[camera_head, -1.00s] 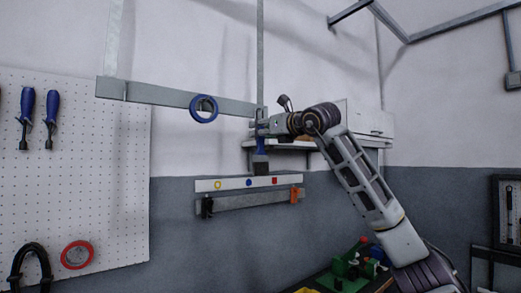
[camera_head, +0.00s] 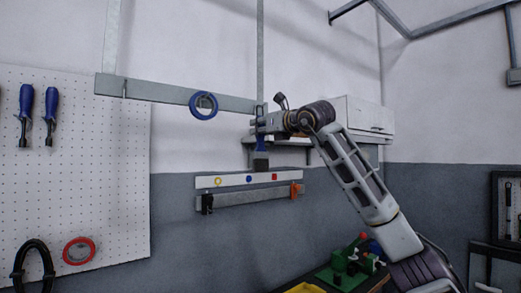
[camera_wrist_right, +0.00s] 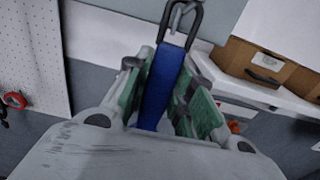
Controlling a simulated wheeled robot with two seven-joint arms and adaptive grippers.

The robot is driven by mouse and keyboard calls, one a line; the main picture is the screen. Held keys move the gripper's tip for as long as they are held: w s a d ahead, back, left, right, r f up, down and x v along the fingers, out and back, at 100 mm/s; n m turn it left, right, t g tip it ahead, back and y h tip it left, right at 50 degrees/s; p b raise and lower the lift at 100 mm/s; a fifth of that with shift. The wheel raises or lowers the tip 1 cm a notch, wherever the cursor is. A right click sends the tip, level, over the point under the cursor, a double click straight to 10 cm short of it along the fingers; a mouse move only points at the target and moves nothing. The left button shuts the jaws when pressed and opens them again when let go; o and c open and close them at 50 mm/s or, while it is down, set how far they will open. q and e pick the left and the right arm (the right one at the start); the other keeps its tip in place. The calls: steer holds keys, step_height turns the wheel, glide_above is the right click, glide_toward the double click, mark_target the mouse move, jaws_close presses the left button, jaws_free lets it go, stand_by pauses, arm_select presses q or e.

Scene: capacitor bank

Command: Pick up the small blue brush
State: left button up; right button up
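The small blue brush (camera_head: 261,145) hangs upright below the grey wall rail, its dark bristle end down. Its blue handle also shows in the right wrist view (camera_wrist_right: 161,90), with a dark metal loop at its upper end. My right gripper (camera_head: 264,124) is at the upper part of the handle. In the wrist view its green-padded fingers (camera_wrist_right: 165,85) lie along both sides of the handle and look shut on it; any small gap is hard to see. My left gripper is not in view.
A roll of blue tape (camera_head: 204,105) hangs on the rail (camera_head: 160,92) to the left. Below the brush is a white strip (camera_head: 235,181) with coloured marks and a grey bar with clamps. A shelf with a white cabinet (camera_head: 362,115) stands behind my right arm.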

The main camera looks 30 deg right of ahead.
jaws_close()
steer(key=shift+r, duration=0.2)
steer(key=shift+r, duration=0.5)
steer(key=shift+s+r, duration=0.1)
steer(key=shift+s, duration=0.1)
steer(key=s+d+b, duration=0.1)
steer(key=s+b, duration=0.3)
steer(key=s, duration=1.3)
steer(key=shift+s+d+b, duration=0.2)
steer(key=shift+s+b, duration=0.1)
steer(key=shift+b, duration=0.05)
steer(key=shift+w, duration=0.1)
